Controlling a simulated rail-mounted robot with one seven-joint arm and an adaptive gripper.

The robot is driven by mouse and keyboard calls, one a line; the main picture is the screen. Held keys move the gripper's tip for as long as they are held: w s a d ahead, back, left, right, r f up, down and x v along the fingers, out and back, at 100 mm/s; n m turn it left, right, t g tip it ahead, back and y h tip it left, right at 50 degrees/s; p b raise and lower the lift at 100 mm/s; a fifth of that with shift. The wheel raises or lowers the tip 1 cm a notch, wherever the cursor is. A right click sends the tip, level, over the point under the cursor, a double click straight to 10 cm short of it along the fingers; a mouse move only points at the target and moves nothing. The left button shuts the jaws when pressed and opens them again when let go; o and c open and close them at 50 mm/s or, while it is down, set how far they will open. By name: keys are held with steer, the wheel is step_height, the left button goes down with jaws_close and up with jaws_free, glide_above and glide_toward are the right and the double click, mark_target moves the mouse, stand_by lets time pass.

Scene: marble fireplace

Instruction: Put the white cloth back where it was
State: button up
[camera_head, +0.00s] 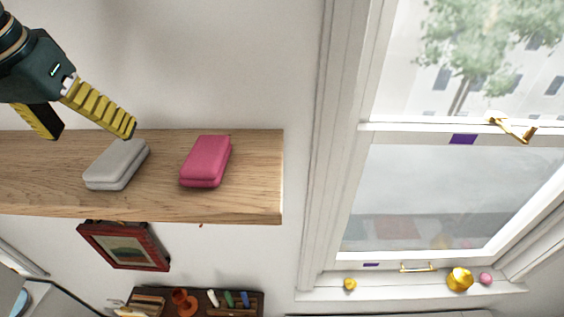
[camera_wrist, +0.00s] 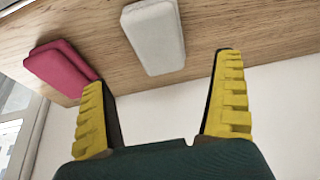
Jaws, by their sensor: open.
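The white cloth (camera_head: 117,165) is a folded, light grey-white pad lying flat on the wooden shelf (camera_head: 255,190), left of a pink folded cloth (camera_head: 206,160). My gripper (camera_head: 88,122) is open and empty, above and behind the white cloth at the upper left of the head view. In the wrist view the white cloth (camera_wrist: 154,36) lies beyond the gap between my yellow fingertips (camera_wrist: 166,68), apart from them. The pink cloth (camera_wrist: 61,67) lies beyond the left finger, which partly overlaps its edge.
The shelf's right end is bare, and a wall is behind it. A framed picture (camera_head: 124,246) hangs below the shelf. A lower rack (camera_head: 195,301) holds small items. The window (camera_head: 440,190) on the right has a sill with gold objects (camera_head: 459,279) and a pink ball (camera_head: 485,278).

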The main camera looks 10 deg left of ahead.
steer(key=w+d+r+m+t+y, duration=0.1)
steer(key=w+d+r+t+y, duration=0.3)
steer(key=w+d+t, duration=0.55)
steer(key=s+d+f+t+h, duration=0.1)
steer(key=s+d+t, duration=0.1)
steer(key=s+d, duration=0.3)
steer(key=s+d+f+t+h, duration=0.2)
steer(key=s+d, duration=0.4)
steer(key=d, duration=0.8)
steer(key=s+d+f+m+t+h, duration=0.1)
steer(key=s+d+t, duration=0.3)
steer(key=d, duration=0.6)
steer(key=shift+s+f+h, duration=0.55)
steer(key=shift+s+h, duration=0.15)
steer(key=shift+s, duration=0.1)
